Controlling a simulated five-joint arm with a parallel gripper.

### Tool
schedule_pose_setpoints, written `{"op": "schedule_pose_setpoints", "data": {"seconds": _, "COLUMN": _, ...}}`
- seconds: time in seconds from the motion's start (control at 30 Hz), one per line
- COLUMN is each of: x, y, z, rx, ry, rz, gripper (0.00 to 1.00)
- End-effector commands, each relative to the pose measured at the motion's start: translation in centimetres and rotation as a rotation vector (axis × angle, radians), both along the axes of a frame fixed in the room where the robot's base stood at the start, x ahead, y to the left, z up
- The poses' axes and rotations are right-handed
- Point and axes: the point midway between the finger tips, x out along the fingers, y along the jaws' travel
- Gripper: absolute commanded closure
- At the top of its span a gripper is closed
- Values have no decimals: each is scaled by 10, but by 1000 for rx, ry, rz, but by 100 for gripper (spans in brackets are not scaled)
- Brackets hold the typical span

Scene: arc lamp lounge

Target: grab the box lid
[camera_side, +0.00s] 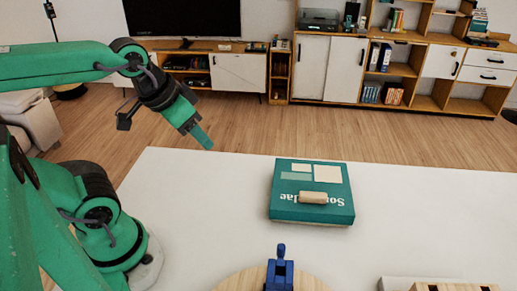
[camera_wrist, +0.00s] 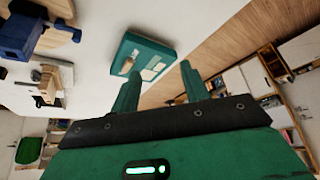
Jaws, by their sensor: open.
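A flat teal box with its lid on (camera_side: 335,212) lies on the white table, with pale rectangles and lettering on top. A light wooden handle (camera_side: 313,198) sits on the lid. The box also shows beyond my fingers in the wrist view (camera_wrist: 154,46), with its handle (camera_wrist: 127,65) toward the left. My gripper (camera_side: 204,141) is in the air to the left of the box, above the table's far left corner, apart from the box. In the wrist view its two green fingers (camera_wrist: 159,84) stand apart with nothing between them.
The white table (camera_side: 190,200) is clear between my arm and the box. A blue object (camera_side: 279,272) stands on a round wooden board (camera_side: 240,284) at the front. Wooden blocks (camera_side: 450,287) are at the front right. Shelves and a television are far behind.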

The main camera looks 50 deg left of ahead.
Motion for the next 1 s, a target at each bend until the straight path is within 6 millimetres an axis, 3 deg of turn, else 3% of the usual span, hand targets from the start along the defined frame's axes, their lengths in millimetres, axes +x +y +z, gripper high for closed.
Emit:
{"op": "schedule_pose_setpoints", "data": {"seconds": 0.27, "x": 24, "y": -9, "z": 5, "rx": 22, "ry": 56, "rz": -78, "gripper": 55}}
{"op": "schedule_pose_setpoints", "data": {"seconds": 0.57, "x": 72, "y": -30, "z": 4, "rx": 63, "ry": 148, "rz": -224, "gripper": 55}}
{"op": "schedule_pose_setpoints", "data": {"seconds": 1.0, "x": 142, "y": -72, "z": -23, "rx": 120, "ry": 283, "rz": -446, "gripper": 55}}
